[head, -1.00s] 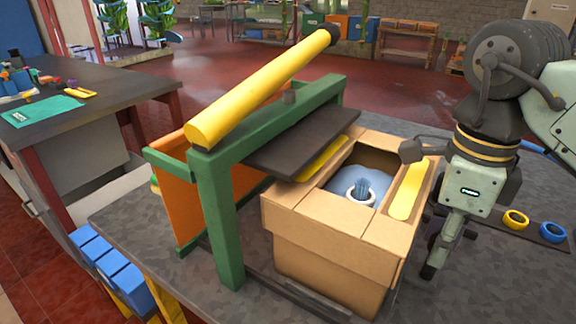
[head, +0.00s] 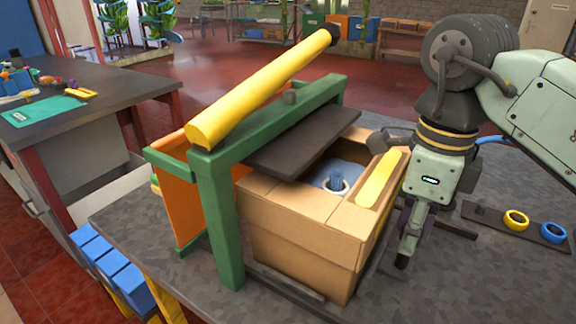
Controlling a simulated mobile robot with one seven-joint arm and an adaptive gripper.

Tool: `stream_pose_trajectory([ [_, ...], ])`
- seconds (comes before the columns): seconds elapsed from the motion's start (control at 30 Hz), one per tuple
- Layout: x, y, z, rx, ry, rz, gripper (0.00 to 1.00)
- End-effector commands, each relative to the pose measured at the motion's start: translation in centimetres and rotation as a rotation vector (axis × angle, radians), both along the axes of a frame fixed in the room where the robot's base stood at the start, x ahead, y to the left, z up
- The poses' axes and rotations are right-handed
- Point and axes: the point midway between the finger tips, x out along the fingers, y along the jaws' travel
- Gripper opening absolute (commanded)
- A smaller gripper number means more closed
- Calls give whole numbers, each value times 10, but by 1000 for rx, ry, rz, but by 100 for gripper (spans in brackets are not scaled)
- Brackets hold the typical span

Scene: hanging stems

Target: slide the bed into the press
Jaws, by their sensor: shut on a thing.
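The press is a green frame (head: 222,215) with a long yellow lever (head: 265,88) and a dark flat plate (head: 303,143). An open cardboard box (head: 305,225) stands at the press, its left part under the plate. Blue filling with a white ring (head: 335,186) shows inside. The bed beneath the box is mostly hidden. My gripper (head: 407,245) points down close to the box's right side, low at table level. It is shut on the bed's right end; the grip itself is hard to see.
Dark rails (head: 287,283) lie on the grey table around the box. A dark strip with a yellow ring (head: 516,220) and a blue ring (head: 552,232) lies at right. An orange panel (head: 180,195) stands on the press's left side. The table's front right is clear.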

Motion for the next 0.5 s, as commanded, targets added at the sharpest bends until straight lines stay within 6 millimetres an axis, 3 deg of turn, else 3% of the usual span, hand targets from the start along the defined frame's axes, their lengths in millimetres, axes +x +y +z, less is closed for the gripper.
stream_pose_trajectory([
  [0.5, 19, 29, 1, 0, -4, -2, 1],
])
